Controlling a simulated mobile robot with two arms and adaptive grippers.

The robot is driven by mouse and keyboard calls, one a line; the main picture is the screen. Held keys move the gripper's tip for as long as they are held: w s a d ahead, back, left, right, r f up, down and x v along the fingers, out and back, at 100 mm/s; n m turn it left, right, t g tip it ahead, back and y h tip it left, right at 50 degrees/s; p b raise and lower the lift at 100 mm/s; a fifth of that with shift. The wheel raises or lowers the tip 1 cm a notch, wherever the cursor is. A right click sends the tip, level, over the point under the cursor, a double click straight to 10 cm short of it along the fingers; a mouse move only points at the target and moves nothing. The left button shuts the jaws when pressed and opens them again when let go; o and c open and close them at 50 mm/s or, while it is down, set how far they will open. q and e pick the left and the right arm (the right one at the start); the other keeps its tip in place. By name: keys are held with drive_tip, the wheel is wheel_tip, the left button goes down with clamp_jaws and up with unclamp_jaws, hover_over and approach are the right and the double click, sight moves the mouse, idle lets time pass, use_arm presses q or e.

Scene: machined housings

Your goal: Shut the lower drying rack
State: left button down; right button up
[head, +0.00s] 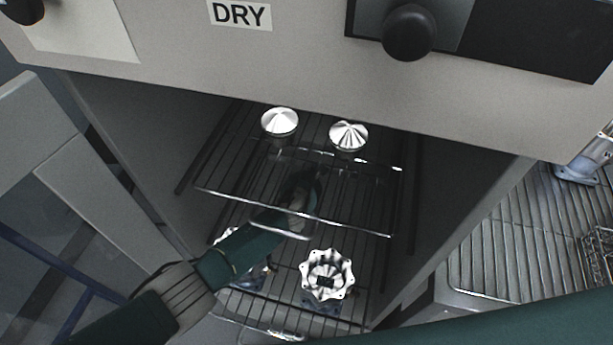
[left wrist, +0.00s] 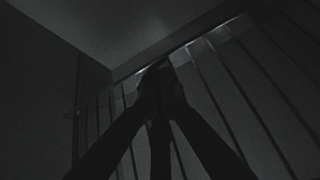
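The lower drying rack (head: 345,318) is a wire shelf low in the dryer's opening, its front edge nearer to me than the upper rack's. A scalloped metal housing (head: 327,275) sits on it; another part (head: 228,236) is mostly hidden by my left arm. My left gripper (head: 303,190) reaches into the dark cavity, seen through or beside the upper rack's wires. In the dark left wrist view its fingers (left wrist: 160,75) converge at the tips, against rack wires and a crossbar. They look shut, with no clear object held. My right gripper is out of view.
The upper rack (head: 215,192) carries two shiny conical parts (head: 280,121) (head: 349,135) towards the back. The cavity's side walls are close on both sides. The panel marked DRY (head: 240,14) overhangs the opening. A ribbed metal surface (head: 500,245) lies at the right.

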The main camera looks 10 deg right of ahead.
use_arm(q)
drive_tip(key=shift+d+r, duration=0.1)
drive_tip(key=shift+d, duration=0.05)
drive_tip(key=shift+s+a+r, duration=0.2)
drive_tip(key=shift+s+r, duration=0.05)
drive_tip(key=shift+s, duration=0.05)
drive_tip(key=shift+v, duration=3.35)
drive_tip(key=shift+s+d, duration=0.1)
